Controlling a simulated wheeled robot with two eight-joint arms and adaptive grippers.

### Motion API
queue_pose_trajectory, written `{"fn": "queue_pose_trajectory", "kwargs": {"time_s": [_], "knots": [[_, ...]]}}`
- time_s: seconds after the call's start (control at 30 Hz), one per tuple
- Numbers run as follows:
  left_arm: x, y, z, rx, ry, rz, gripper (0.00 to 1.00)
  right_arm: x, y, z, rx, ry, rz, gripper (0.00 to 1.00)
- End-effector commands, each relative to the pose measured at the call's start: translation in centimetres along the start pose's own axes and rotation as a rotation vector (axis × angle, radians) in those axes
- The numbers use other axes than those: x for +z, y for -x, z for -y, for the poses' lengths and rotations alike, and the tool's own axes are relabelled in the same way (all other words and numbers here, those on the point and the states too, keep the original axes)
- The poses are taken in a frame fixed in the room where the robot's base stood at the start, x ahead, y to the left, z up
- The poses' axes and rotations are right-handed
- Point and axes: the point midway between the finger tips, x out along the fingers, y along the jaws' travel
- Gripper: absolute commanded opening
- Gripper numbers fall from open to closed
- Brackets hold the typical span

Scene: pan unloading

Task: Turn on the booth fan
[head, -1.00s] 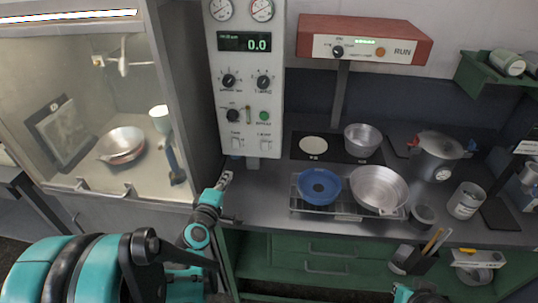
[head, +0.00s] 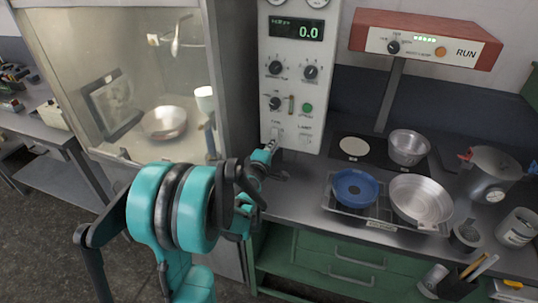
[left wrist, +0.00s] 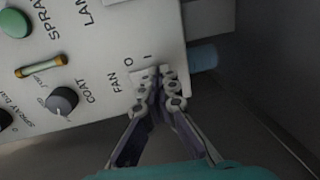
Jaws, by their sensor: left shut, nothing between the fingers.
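The white control panel (head: 290,90) stands beside the glass-fronted booth (head: 130,75). Its fan switch (head: 277,133) is at the lower left of the panel. In the left wrist view the FAN label (left wrist: 117,83) and the O and I marks show, with the switch (left wrist: 146,74) partly behind my fingertips. My left gripper (head: 271,147) is shut and empty, with its tips (left wrist: 160,90) at the switch by the I side. I cannot tell whether they touch it or which way it is set. My right gripper is out of view.
A lamp switch (head: 305,136) sits just right of the fan switch. Knobs and a green button (head: 307,107) are above. A blue pan (head: 355,187) and a metal pan (head: 420,198) lie on a rack to the right. A red RUN box (head: 425,40) is above.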

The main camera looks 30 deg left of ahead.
Motion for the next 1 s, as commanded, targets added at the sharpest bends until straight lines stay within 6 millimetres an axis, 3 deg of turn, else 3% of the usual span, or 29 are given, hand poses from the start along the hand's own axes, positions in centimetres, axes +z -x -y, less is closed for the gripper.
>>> {"fn": "queue_pose_trajectory", "kwargs": {"time_s": [0.47, 0.7, 1.0], "knots": [[0.0, -0.9, 0.0, 0.0, 0.0, 0.0, 0.0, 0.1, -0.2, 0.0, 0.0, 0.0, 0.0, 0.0], [0.0, -2.5, 1.0, -0.001, 0.0, 0.001, 0.0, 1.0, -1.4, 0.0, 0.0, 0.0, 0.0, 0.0], [0.0, -2.6, 0.7, -0.001, 0.0, 0.001, 0.0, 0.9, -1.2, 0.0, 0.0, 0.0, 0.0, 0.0]]}}
